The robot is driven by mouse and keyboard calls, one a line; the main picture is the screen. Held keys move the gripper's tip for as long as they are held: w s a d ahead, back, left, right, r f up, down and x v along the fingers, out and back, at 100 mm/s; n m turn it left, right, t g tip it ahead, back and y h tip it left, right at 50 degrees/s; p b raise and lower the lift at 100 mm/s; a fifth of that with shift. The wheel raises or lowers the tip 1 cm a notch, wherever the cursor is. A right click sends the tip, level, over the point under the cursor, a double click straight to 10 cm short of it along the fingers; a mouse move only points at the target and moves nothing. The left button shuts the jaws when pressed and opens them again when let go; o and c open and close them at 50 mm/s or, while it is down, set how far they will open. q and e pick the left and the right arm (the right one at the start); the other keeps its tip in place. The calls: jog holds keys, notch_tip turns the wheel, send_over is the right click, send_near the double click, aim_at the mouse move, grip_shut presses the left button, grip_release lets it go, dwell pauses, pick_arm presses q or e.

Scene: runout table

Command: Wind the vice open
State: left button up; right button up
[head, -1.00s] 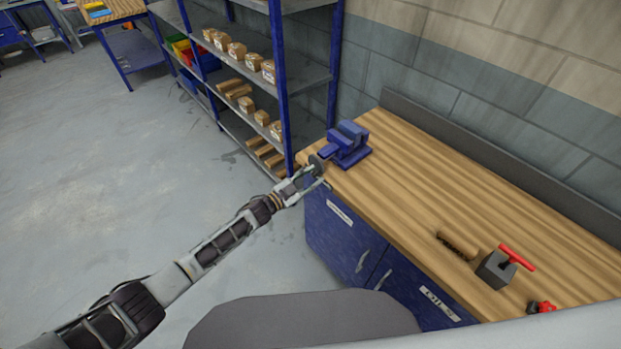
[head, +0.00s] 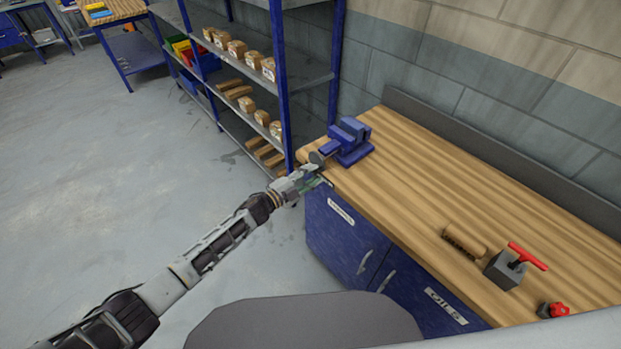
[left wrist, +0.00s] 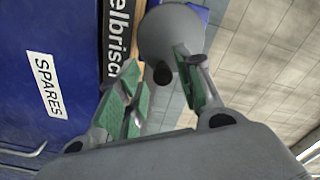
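The blue vice (head: 350,140) sits on the far left corner of the wooden bench. Its round grey crank disc (head: 316,158) faces the left end of the bench. My left gripper (head: 314,169) is at that disc. In the left wrist view the disc (left wrist: 168,32) with a dark knob (left wrist: 162,74) shows ahead of my left gripper (left wrist: 158,78). The green-padded fingers are apart, one on each side of the knob as seen here; I cannot tell whether they touch it. My right gripper is not in view.
A blue shelf rack (head: 283,90) stands close behind the vice. Open floor lies left.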

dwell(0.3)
pick_arm(q)
jog(key=m+b, duration=0.4)
jog(key=m, duration=0.3)
jog(key=shift+w, duration=0.1)
dwell(0.3)
